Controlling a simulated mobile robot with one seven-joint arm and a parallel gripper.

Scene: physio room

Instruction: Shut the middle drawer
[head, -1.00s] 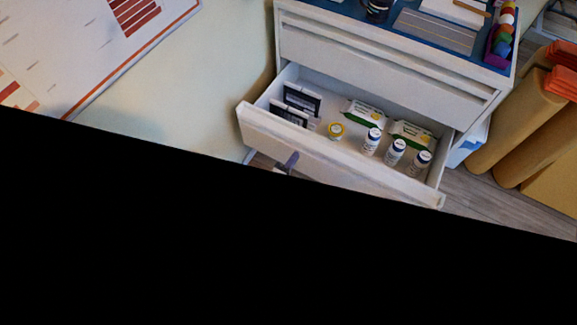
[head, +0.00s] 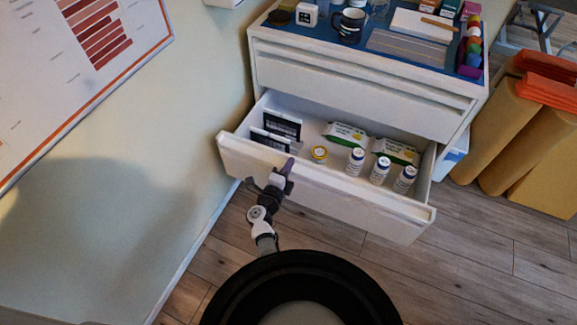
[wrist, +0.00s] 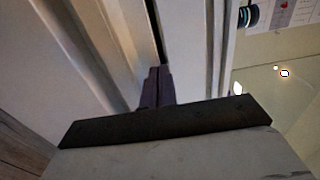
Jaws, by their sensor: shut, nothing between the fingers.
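One drawer (head: 320,190) of the white cabinet (head: 350,82) is pulled well out in the head view, below closed drawer fronts. It holds black-framed items, white-green packs, a yellow-lidded jar and several white bottles with blue caps. My gripper (head: 287,167) is shut and empty. It is at the left part of the open drawer's front, by the top edge; I cannot tell whether it touches. In the wrist view the dark closed fingers (wrist: 155,87) point towards pale panels with a dark gap beyond. Part of the drawer front is hidden behind my gripper.
The blue cabinet top (head: 330,35) carries a mug (head: 349,27), a notepad and other items. A wall with a chart (head: 85,70) is close on the left. Tan rolls (head: 540,130) stand at the right. Wooden floor (head: 470,255) is clear in front.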

